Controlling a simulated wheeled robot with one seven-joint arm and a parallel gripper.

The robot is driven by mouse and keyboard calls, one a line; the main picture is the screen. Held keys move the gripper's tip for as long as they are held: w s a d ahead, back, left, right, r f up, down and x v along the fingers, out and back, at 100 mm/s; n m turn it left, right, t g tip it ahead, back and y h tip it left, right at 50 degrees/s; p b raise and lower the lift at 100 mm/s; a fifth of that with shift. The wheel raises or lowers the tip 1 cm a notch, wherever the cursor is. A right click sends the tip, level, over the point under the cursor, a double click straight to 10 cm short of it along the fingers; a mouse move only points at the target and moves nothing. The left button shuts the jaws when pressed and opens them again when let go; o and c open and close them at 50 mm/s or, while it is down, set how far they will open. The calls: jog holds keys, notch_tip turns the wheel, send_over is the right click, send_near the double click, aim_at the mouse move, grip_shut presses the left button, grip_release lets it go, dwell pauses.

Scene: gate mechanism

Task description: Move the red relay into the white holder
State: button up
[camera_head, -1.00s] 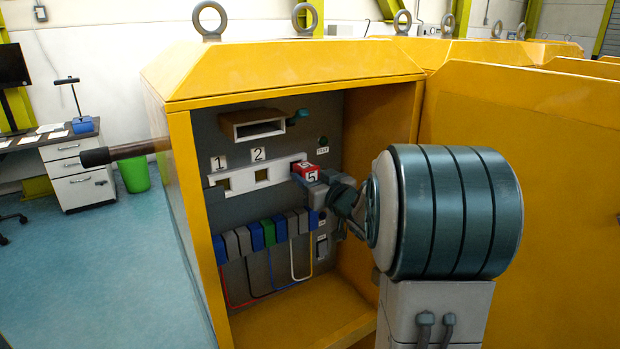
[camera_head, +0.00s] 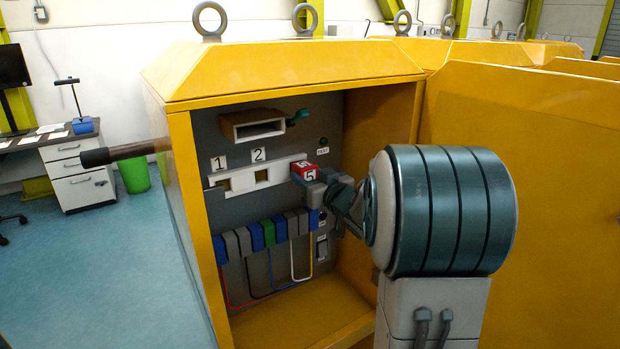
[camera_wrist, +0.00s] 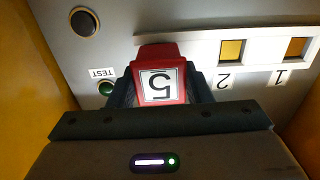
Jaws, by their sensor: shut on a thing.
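The red relay (camera_head: 305,171), marked 5, is between the fingers of my gripper (camera_head: 321,183), which is shut on it. In the wrist view the relay (camera_wrist: 160,85) shows upside down between the dark fingers. The white holder (camera_head: 240,180) is a strip on the cabinet's grey panel with square slots labelled 1 and 2. The relay is at the holder's right end and covers that part. I cannot tell whether it is seated in a slot. In the wrist view the holder (camera_wrist: 262,35) runs to the right of the relay.
The yellow cabinet (camera_head: 280,72) surrounds the panel, with its walls close on both sides. A row of blue, grey and green blocks (camera_head: 255,236) with coloured wires sits below the holder. A round button (camera_wrist: 84,22) and TEST light (camera_wrist: 106,88) are beside the relay.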

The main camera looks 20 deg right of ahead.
jog(key=shift+w+a, duration=0.1)
jog(key=shift+w, duration=0.4)
dwell(0.5)
jog(key=shift+r, duration=0.15)
jog(key=o, duration=1.1)
jog(key=shift+w, duration=0.15)
